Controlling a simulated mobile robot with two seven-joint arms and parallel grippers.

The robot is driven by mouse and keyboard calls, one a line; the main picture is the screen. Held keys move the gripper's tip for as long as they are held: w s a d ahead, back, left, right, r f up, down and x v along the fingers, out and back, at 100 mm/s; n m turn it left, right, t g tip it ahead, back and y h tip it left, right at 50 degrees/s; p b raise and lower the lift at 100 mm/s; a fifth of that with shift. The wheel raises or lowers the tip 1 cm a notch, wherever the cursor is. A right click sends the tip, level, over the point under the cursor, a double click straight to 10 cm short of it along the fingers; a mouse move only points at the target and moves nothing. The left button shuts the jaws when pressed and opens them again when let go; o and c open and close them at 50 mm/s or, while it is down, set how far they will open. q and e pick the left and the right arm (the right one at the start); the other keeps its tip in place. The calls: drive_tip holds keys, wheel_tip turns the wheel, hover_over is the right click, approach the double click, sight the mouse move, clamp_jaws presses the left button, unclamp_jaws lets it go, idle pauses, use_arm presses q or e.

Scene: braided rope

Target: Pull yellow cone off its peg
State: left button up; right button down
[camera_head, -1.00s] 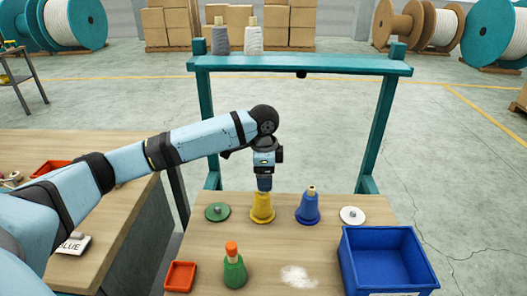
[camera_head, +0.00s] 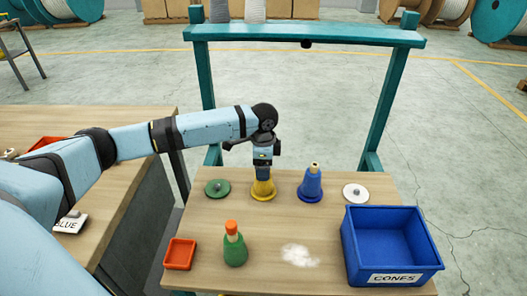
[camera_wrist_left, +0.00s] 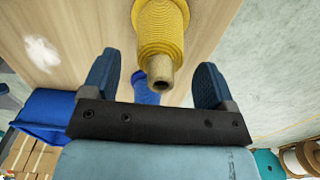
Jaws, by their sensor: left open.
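The yellow cone (camera_head: 263,191) stands upright at the back of the table, between an empty green peg base (camera_head: 217,188) and the blue cone (camera_head: 311,186). My left gripper (camera_head: 263,176) points down over it and hides its top in the head view. In the left wrist view the yellow cone (camera_wrist_left: 160,28) shows its ribbed winding and tan tube end. My left gripper (camera_wrist_left: 158,62) is open there, with one finger on each side of the tube end and visible gaps. The peg inside the cone is hidden. My right gripper is not in view.
A blue bin (camera_head: 352,255) marked CONES stands at the front right. A green cone with an orange top (camera_head: 234,246), a red tray (camera_head: 180,254) and a white patch (camera_head: 300,256) are in front. A white peg base (camera_head: 355,192) is at right. A teal frame (camera_head: 300,31) stands behind.

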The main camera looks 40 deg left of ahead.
sight(260, 188)
use_arm(q)
drive_tip(key=shift+f, duration=1.45)
drive_tip(key=shift+c, duration=0.3)
drive_tip(key=shift+r, duration=0.1)
drive_tip(key=c, duration=1.1)
